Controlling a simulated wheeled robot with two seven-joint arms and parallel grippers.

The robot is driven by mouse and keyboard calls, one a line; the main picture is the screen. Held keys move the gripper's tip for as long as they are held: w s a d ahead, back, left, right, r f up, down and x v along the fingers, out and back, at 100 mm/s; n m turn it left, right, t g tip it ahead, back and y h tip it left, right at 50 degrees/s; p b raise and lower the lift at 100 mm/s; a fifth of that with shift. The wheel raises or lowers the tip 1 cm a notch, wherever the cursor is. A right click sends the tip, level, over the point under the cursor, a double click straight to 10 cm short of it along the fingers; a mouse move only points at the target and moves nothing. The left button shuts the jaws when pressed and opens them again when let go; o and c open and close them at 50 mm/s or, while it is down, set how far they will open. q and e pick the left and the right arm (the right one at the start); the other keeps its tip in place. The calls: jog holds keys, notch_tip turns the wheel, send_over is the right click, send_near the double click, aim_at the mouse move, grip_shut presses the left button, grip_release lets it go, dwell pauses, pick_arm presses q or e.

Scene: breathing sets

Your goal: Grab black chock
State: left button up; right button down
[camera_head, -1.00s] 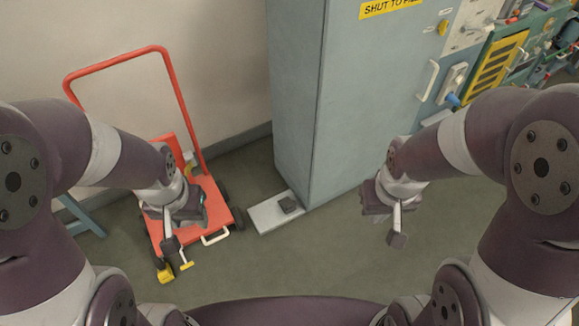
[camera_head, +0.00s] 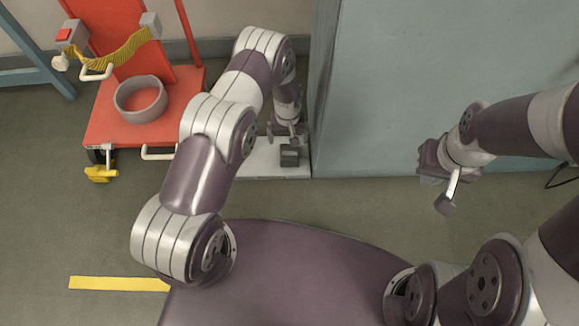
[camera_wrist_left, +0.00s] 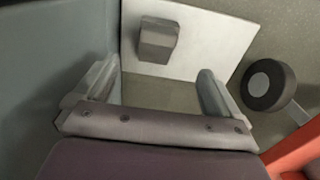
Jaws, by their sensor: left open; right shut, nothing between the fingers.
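The black chock (camera_head: 290,156) is a small dark block on a pale plate (camera_head: 262,172) on the floor, close to the grey-blue cabinet. In the left wrist view the chock (camera_wrist_left: 158,40) shows whole on the plate (camera_wrist_left: 205,35), beyond the fingertips. My left gripper (camera_head: 286,132) is over the plate, just behind the chock in the head view. In its wrist view the left gripper (camera_wrist_left: 157,75) has its fingers wide apart with nothing between them. My right gripper (camera_head: 432,168) is shut and empty in front of the cabinet, away from the chock.
The grey-blue cabinet (camera_head: 400,90) rises right beside the plate and my left gripper. A red trolley (camera_head: 105,115) with a grey ring (camera_head: 140,99) and a yellow strap stands to the left. A yellow floor strip (camera_head: 118,284) lies front left. Open floor shows between.

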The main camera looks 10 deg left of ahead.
aim_at(289, 155)
pick_arm(q)
notch_tip(289, 155, down, 7)
jog(key=b, duration=0.3)
jog(key=f+b, duration=0.1)
jog(key=f, duration=0.1)
jog(key=f+b, duration=0.1)
jog(key=b, duration=0.1)
jog(key=f+b, duration=0.2)
jog(key=shift+d+f, duration=0.25)
jog(key=shift+f, duration=0.05)
jog(key=shift+r, duration=0.2)
jog(key=c, duration=1.3)
